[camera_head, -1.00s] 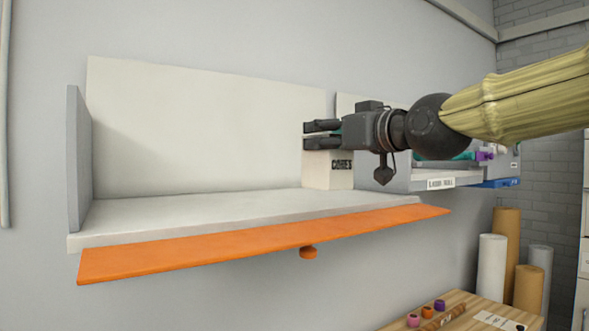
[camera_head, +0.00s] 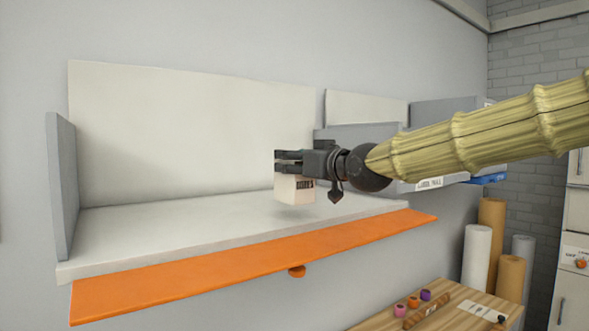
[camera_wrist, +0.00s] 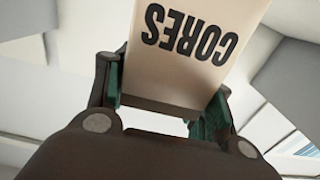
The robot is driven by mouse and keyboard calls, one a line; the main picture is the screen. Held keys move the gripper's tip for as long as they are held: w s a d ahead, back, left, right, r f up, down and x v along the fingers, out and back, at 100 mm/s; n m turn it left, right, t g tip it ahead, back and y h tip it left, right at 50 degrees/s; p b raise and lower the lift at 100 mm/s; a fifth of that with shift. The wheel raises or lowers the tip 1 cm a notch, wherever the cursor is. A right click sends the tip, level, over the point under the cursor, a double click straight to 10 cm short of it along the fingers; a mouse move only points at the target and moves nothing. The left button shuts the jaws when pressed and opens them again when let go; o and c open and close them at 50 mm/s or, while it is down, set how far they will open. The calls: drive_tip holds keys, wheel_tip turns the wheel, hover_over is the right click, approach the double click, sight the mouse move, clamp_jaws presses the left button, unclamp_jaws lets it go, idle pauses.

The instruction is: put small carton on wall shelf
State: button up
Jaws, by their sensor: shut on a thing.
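The small carton (camera_head: 294,189) is a cream box with dark lettering. In the wrist view its face (camera_wrist: 190,50) reads "CORES", upside down, between my two fingers. My gripper (camera_head: 288,161) is shut on its upper part. The wall shelf (camera_head: 190,222) is a pale board with a grey side panel at its left end and an orange strip along its front edge. The carton is over the right part of the shelf board, with a soft shadow under it. It looks slightly above the board and apart from it.
The left and middle of the shelf are bare. A pale back panel (camera_head: 180,130) stands behind it. Another labelled shelf unit (camera_head: 440,183) lies to the right, partly behind my arm. A wooden table (camera_head: 440,320) with small coloured rolls is below right, with tall rolls (camera_head: 477,255) behind.

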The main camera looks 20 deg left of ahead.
drive_tip(key=shift+s+f+p, duration=0.1)
drive_tip(key=shift+f+p, duration=0.2)
drive_tip(key=shift+p, duration=0.1)
drive_tip(key=shift+w+a+f+p, duration=0.15)
drive_tip(key=shift+f+p, duration=0.15)
drive_tip(key=shift+f, duration=0.3)
drive_tip(key=shift+w+d+f+p, duration=0.1)
drive_tip(key=shift+f+p, duration=0.15)
drive_tip(key=shift+f, duration=0.3)
drive_tip(key=shift+s, duration=0.1)
drive_tip(key=shift+f, duration=0.1)
drive_tip(key=shift+f, duration=0.15)
drive_tip(key=o, duration=1.2)
drive_tip(key=shift+c, duration=0.2)
